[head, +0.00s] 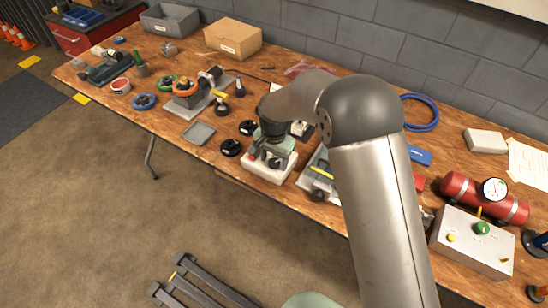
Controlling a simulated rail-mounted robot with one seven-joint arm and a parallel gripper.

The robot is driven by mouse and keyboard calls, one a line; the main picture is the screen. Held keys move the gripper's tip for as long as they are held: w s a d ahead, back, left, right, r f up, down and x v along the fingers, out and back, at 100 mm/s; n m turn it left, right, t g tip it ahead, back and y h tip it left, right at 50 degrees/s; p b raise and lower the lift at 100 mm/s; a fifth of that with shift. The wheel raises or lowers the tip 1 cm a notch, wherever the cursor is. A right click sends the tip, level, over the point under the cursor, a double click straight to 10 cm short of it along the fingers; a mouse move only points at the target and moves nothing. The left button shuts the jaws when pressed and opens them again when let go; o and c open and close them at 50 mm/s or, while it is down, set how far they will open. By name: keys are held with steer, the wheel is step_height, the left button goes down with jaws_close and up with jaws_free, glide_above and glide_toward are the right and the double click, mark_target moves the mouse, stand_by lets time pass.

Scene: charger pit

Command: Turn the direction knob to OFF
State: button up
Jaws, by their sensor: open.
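My gripper (270,160) points down at a small white box (267,173) near the front edge of the workbench. Its fingers are at the top of this box, and a red spot (250,156) shows on the box's left end. A knob on the box under the fingers is hidden, and I cannot tell whether the fingers touch it. A grey control box (468,251) at the right bears a green knob (482,228) and a yellow knob (451,237). No label can be read, so I cannot tell which is the direction knob.
The wooden workbench (190,147) runs along a block wall. Black round parts (231,147) lie left of my gripper. A clear-lidded case (318,176) stands close on its right. A red cylinder with a gauge (460,192) lies further right. My arm hides part of the bench.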

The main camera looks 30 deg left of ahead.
steer(key=c, duration=1)
steer(key=shift+n, duration=0.3)
steer(key=n+b, duration=0.2)
steer(key=shift+f+n, duration=0.1)
steer(key=shift+n, duration=0.2)
steer(key=n+b, duration=0.2)
steer(key=n, duration=0.3)
steer(key=shift+n, duration=0.4)
steer(key=o, duration=1)
